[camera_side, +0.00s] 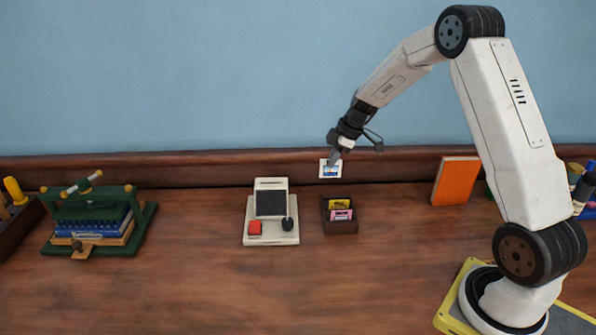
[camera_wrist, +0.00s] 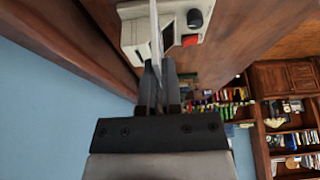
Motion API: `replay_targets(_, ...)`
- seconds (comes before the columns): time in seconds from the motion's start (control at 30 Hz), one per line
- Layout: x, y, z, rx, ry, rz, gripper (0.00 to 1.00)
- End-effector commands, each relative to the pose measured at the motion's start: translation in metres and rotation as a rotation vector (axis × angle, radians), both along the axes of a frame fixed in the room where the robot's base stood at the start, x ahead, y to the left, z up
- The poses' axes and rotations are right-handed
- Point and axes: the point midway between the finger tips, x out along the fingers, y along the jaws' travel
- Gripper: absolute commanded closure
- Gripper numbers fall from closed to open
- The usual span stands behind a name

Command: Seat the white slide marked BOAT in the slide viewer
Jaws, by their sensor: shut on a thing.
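A white slide (camera_side: 329,169) with a small blue picture hangs from my gripper (camera_side: 335,158), above and a little behind the slide box. Any lettering on it is too small to read. In the wrist view the slide (camera_wrist: 155,30) shows edge-on between the shut fingers of my gripper (camera_wrist: 159,75). The slide viewer (camera_side: 270,212) stands on the table to the left of the slide, with a dark screen, a red button and a black knob. Part of the viewer also shows in the wrist view (camera_wrist: 192,38). The slide and viewer are apart in the side view.
A small dark slide box (camera_side: 340,226) holds a yellow and a pink slide, right of the viewer. A green book press (camera_side: 95,220) stands at the left, an orange book (camera_side: 455,181) at the right. The table front is clear.

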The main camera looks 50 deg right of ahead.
Motion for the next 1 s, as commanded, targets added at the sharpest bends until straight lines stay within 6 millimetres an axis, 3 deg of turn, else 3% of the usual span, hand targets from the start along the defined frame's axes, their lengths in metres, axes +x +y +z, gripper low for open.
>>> replay_targets(0.3,0.066,0.018,0.004,0.001,0.001,0.006,1.00)
replay_targets(0.6,0.120,0.045,0.006,-0.004,0.005,0.003,1.00)
replay_targets(0.8,0.146,0.063,0.008,-0.007,0.007,-0.004,1.00)
replay_targets(1.0,0.159,0.074,0.009,-0.010,0.008,-0.010,1.00)
